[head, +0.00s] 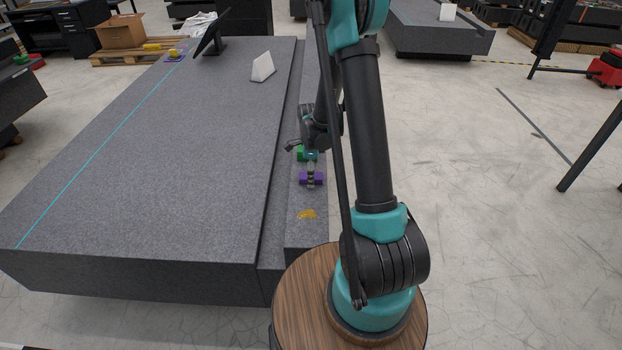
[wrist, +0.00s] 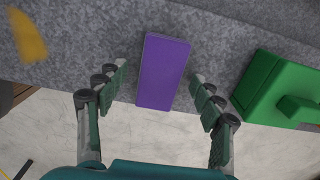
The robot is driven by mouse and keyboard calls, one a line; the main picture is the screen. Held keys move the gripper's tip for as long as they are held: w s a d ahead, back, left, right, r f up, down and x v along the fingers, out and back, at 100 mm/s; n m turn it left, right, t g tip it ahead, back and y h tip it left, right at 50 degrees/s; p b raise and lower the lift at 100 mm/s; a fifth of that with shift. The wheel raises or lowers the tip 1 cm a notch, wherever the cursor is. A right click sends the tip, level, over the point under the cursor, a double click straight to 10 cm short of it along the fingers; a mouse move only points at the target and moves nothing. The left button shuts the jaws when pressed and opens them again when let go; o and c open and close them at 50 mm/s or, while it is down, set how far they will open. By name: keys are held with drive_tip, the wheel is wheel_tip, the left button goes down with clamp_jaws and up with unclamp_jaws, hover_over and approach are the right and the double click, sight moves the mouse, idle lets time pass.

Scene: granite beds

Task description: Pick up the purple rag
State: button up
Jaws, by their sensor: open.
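The purple rag (head: 312,179) lies on the lower ledge of the granite bed, near its right edge. In the wrist view the purple rag (wrist: 163,71) looks like a flat, block-like rectangle standing lengthwise between the two fingers. My gripper (wrist: 160,80) is open, with one finger on each side of it and a gap on both sides. In the head view my gripper (head: 312,172) hangs over the rag and covers part of it. I cannot tell how high the fingertips are above the ledge.
A green block-like item (wrist: 278,88) lies close to the right finger in the wrist view. A yellow-orange patch or cloth (wrist: 28,36) lies to the left. The ledge ends just beyond the rag, with pale floor below. A white wedge (head: 262,67) stands on the bed (head: 150,150).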

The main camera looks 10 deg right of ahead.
drive_tip(key=shift+c, duration=0.6)
drive_tip(key=c, duration=1)
drive_tip(key=shift+r, duration=0.2)
wheel_tip(320, 180, up, 20)
drive_tip(key=shift+f, duration=0.15)
drive_tip(key=o, duration=0.4)
drive_tip(key=c, duration=0.4)
drive_tip(key=shift+f, duration=6.55)
